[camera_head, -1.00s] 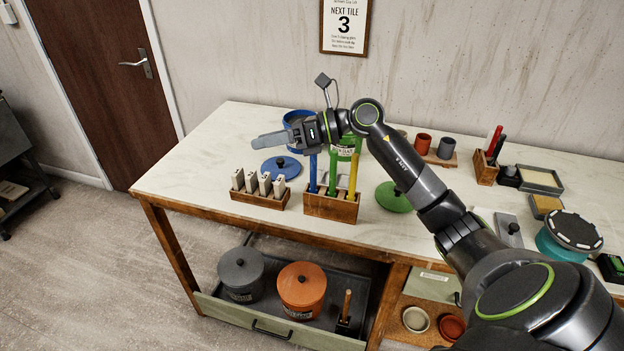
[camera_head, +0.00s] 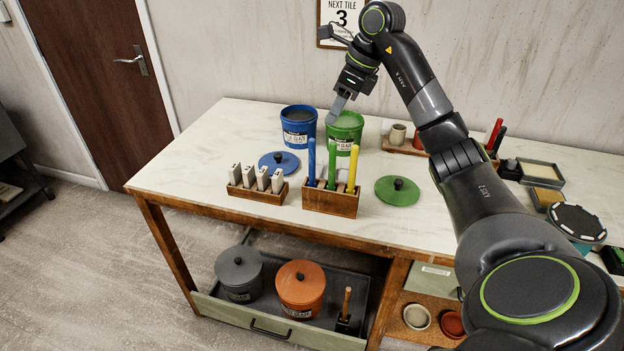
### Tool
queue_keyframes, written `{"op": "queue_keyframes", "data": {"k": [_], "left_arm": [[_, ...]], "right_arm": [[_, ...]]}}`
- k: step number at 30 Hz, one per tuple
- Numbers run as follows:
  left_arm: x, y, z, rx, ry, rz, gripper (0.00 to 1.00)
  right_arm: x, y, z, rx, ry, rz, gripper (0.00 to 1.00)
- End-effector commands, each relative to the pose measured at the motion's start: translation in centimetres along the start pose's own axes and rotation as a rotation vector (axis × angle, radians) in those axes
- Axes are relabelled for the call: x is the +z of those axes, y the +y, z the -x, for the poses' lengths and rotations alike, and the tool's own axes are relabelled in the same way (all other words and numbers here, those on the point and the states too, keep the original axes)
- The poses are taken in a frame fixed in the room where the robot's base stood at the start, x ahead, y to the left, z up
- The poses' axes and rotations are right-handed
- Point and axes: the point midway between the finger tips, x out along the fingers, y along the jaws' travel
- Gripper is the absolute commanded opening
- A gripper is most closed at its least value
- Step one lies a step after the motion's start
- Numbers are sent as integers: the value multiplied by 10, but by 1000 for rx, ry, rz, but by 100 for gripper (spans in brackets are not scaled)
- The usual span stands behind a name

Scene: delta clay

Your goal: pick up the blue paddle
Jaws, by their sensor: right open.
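The blue paddle (camera_head: 311,162) stands upright at the left end of a wooden rack (camera_head: 330,204) on the table. A green paddle (camera_head: 332,163) and a yellow paddle (camera_head: 352,168) stand to its right in the same rack. My left gripper is not in view.
A blue bucket (camera_head: 298,128) and a green bucket (camera_head: 345,133) stand open behind the rack. A blue lid (camera_head: 279,162), a green lid (camera_head: 397,191) and a holder of pale tiles (camera_head: 257,193) lie around it. The table's left end is clear.

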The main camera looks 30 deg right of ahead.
Motion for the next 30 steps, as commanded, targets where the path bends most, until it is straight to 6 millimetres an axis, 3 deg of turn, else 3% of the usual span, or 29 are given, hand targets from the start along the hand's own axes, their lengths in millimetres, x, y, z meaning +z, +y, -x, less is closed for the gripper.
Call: {"op": "queue_keyframes", "data": {"k": [1,13,15,23,30], "left_arm": [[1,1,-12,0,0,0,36],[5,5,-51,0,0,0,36],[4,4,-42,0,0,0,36],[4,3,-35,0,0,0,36],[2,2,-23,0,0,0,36]], "right_arm": [[-2,1,-14,2,-2,1,41],[0,1,-67,1,-2,0,41],[1,1,-73,4,0,0,41],[4,3,-92,4,-1,1,41],[10,6,-127,4,0,-1,41]]}}
